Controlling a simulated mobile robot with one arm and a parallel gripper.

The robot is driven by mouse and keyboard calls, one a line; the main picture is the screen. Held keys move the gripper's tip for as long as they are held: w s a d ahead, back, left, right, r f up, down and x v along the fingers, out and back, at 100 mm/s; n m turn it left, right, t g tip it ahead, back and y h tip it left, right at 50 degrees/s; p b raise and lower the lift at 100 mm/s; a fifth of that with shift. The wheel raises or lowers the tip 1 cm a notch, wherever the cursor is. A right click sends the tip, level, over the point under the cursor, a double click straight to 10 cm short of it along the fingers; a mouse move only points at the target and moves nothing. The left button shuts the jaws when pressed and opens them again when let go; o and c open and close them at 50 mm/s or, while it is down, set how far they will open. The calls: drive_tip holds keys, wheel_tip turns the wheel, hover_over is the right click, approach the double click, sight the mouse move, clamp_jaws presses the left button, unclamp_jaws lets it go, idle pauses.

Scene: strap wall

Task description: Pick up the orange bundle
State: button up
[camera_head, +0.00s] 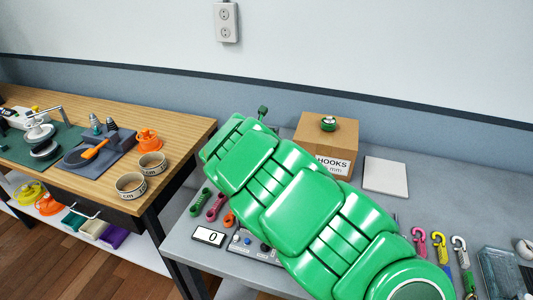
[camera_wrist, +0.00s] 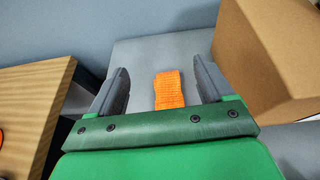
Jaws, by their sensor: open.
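The orange bundle (camera_wrist: 169,92), a flat folded piece of woven strap, lies on the grey worktop in the wrist view. It shows between the two grey fingers of my gripper (camera_wrist: 160,66), with a gap on each side. The fingers are apart and hold nothing. The bundle's near end is hidden behind my green gripper body. In the head view my green arm covers the middle of the grey bench (camera_head: 385,205), and I cannot make out this bundle there.
A cardboard box (camera_head: 325,140) marked HOOKS stands close right of my gripper; it also fills the wrist view's right side (camera_wrist: 265,60). Coloured hooks (camera_head: 438,245) lie at right.

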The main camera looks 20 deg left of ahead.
wheel_tip(320, 180, down, 10)
drive_tip(key=shift+w+f, duration=0.1)
drive_tip(key=shift+x, duration=1.35)
drive_tip(key=c, duration=1.1)
